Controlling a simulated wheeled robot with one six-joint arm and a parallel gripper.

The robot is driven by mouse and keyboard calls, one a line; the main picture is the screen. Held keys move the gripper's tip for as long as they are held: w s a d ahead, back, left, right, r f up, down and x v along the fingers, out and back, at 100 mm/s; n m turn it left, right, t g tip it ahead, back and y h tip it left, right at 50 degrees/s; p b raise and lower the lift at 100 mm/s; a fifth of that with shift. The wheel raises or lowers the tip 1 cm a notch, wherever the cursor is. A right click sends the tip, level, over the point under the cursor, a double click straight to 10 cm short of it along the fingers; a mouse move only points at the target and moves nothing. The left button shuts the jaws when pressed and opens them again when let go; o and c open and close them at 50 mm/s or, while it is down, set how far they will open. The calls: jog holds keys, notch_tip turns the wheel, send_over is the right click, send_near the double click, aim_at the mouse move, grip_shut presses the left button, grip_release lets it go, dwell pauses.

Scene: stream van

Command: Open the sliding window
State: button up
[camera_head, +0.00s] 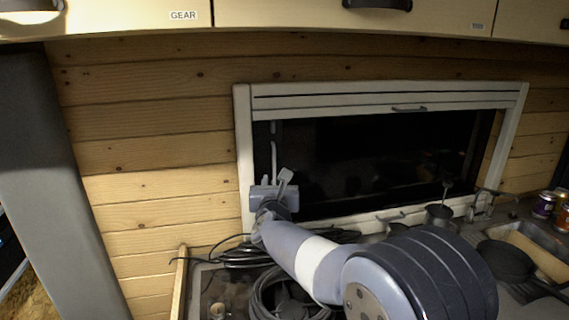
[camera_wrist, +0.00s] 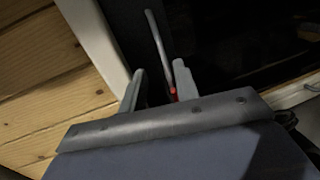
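The sliding window (camera_head: 380,150) is a dark pane in a white frame (camera_head: 243,130) set in the wood wall. A thin pale vertical handle (camera_head: 273,152) stands near its left edge. It also shows in the wrist view (camera_wrist: 157,42). My gripper (camera_head: 278,180) is at the lower left of the window, around the height of the handle's lower end. In the wrist view my gripper (camera_wrist: 159,88) has its two fingers apart. The handle's lower part runs down between them, close to the right finger; I cannot tell if they touch. A small red spot shows by that finger.
Black cables (camera_head: 275,290) lie coiled on the counter below my arm. A dark pan (camera_head: 505,262), a dark cup (camera_head: 438,216) and several cans (camera_head: 543,205) are to the right. Cabinets (camera_head: 280,12) hang above the window. A grey pillar (camera_head: 55,180) stands at the left.

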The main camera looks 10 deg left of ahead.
aim_at(274, 164)
jog(key=p+x, duration=0.4)
jog(key=x, duration=0.4)
jog(key=shift+w+r, duration=0.1)
jog(key=shift+w, duration=0.1)
jog(key=shift+p+x, duration=0.4)
jog(key=shift+x, duration=0.5)
jog(key=shift+s+a, duration=0.1)
grip_shut()
